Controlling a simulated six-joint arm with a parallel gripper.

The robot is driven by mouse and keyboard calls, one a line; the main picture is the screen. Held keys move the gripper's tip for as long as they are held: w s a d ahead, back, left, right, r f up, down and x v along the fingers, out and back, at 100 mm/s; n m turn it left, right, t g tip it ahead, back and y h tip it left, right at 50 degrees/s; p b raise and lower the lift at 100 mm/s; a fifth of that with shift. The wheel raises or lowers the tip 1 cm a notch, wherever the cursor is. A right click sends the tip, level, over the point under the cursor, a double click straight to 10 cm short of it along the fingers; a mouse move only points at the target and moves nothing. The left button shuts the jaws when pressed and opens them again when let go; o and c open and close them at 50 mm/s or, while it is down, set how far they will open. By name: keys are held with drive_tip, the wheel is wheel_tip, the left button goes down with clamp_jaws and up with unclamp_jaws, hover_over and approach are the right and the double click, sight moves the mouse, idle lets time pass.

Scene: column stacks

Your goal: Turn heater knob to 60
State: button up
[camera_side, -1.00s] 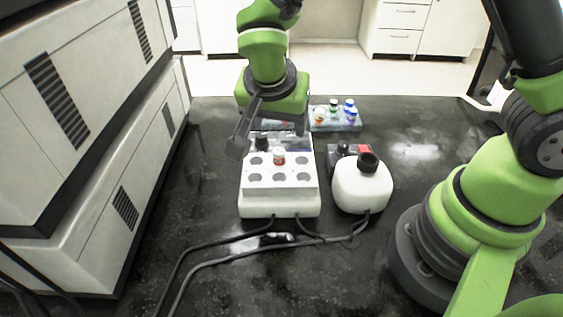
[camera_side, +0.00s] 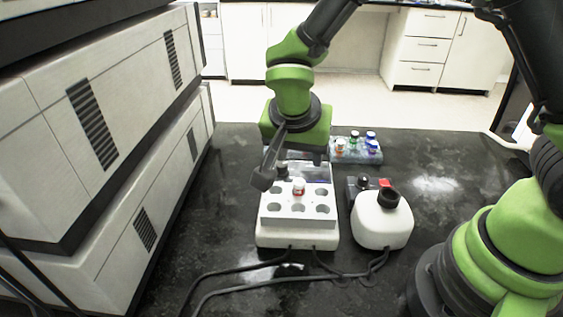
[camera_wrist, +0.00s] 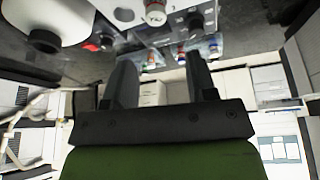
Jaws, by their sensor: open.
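The heater (camera_side: 297,237) is a white block with several round wells on top, on the dark bench in the side view. A red-capped vial (camera_side: 298,187) stands in one well. A black knob (camera_side: 282,171) is at the heater's back; its setting is unreadable. In the wrist view the heater (camera_wrist: 118,14) is at the top edge with the vial (camera_wrist: 155,15) and the dark knob (camera_wrist: 195,20). My gripper (camera_side: 290,170) is above the heater's back end, partly in front of it. Its fingers are apart and empty in the wrist view (camera_wrist: 160,60).
A white mixer (camera_side: 382,222) with a black cup and red switch (camera_side: 385,183) stands right of the heater. A rack (camera_side: 358,152) of capped vials is behind. Cables run across the front. Large white cabinets (camera_side: 60,140) stand at left.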

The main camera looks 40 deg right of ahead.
drive_tip(key=n, duration=0.2)
drive_tip(key=w+n, duration=0.1)
drive_tip(key=shift+d, duration=0.25)
drive_tip(key=n, duration=0.3)
drive_tip(key=w+n, duration=0.1)
drive_tip(key=shift+d+n+g, duration=0.3)
drive_tip(key=shift+g, duration=0.1)
drive_tip(key=w+n, duration=0.1)
drive_tip(key=n, duration=0.4)
drive_tip(key=n+g+y, duration=0.1)
drive_tip(key=n+y, duration=0.3)
drive_tip(key=n, duration=1.9)
hover_over(282, 168)
drive_tip(key=f, duration=0.6)
drive_tip(key=w+f, duration=0.1)
drive_tip(key=f, duration=0.2)
drive_tip(key=shift+d, duration=0.4)
drive_tip(key=c, duration=0.9)
